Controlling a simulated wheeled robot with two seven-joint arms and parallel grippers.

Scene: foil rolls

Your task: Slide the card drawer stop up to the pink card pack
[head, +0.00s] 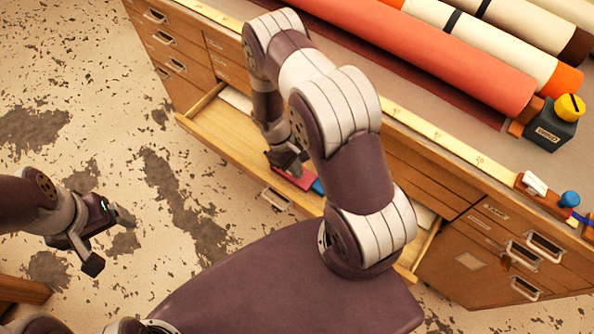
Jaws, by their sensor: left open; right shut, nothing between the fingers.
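The open wooden drawer (218,128) sticks out from the front of the cabinet. In it a pink-red pack (301,181) lies just under and beside my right gripper (292,168), with a blue pack (318,187) to its right. My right gripper is shut and empty, inside the drawer, at the pink pack's left end; I cannot tell if they touch. My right arm hides much of the drawer's middle. I cannot make out the drawer stop for certain. My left gripper (108,239) is open and empty over the floor, well left of the drawer.
Large rolls (430,50) lie on the cabinet top behind a yellow measuring strip (440,135). A dark box with a yellow knob (552,128) and a blue knob (569,199) are at the right. Pale pieces (236,99) show at the drawer's back.

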